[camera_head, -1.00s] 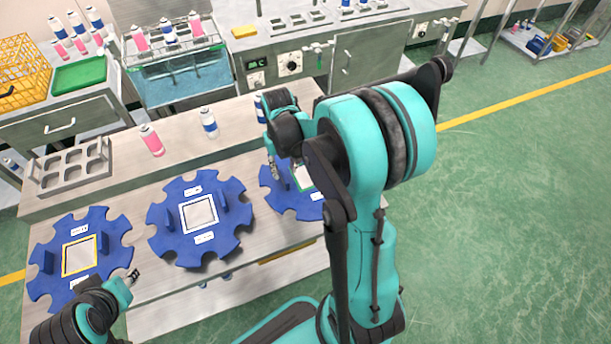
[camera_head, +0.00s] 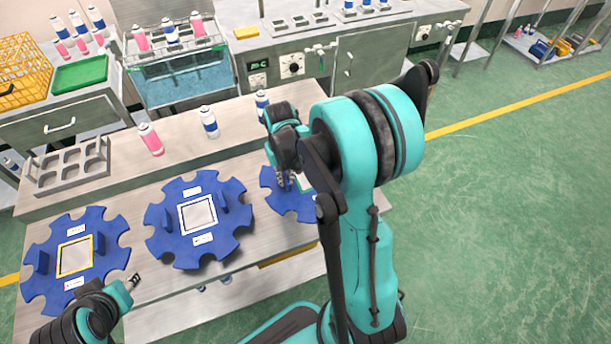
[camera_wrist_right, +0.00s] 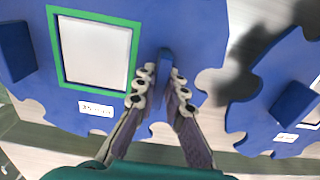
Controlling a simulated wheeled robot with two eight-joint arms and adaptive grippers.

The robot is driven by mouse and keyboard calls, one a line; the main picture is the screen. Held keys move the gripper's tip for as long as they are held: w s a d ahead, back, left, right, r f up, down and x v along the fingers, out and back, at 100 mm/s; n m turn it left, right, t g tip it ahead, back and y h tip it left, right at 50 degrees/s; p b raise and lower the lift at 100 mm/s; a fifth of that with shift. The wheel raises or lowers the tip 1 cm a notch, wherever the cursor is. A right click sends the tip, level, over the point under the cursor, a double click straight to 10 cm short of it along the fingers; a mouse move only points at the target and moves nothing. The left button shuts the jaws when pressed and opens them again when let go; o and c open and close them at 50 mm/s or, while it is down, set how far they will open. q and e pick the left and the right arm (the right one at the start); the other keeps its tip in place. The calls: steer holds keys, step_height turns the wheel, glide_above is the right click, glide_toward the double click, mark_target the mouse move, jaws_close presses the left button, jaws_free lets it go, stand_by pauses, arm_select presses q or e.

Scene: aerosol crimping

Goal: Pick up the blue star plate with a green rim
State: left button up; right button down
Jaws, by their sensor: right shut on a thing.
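The blue star plate with a green rim (camera_head: 282,201) lies on the right part of the bench, largely hidden by my right arm in the head view. In the right wrist view its green frame (camera_wrist_right: 137,50) surrounds a pale square, with a label below it. My right gripper (camera_head: 284,181) is at this plate. In the right wrist view my right gripper (camera_wrist_right: 161,82) has its fingers on both sides of the plate's upright blue tab (camera_wrist_right: 163,58), shut on it. My left gripper (camera_head: 134,280) is near the bench's front edge, too small to read.
A white-rimmed blue plate (camera_head: 165,216) lies in the middle and a yellow-rimmed one (camera_head: 110,262) at the left. A pink can (camera_head: 151,140) and a white-blue can (camera_head: 209,124) stand behind them. A grey rack (camera_head: 70,180) is at the bench's left.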

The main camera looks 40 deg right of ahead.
steer(key=shift+r+p, duration=0.3)
steer(key=shift+r, duration=0.2)
steer(key=r, duration=0.1)
steer(key=r+p, duration=0.2)
steer(key=r, duration=0.1)
steer(key=shift+s+d, duration=0.2)
steer(key=shift+s, duration=0.1)
steer(key=s+d+r+p, duration=0.3)
steer(key=s+d+r, duration=0.3)
steer(key=s, duration=0.3)
steer(key=shift+s, duration=0.15)
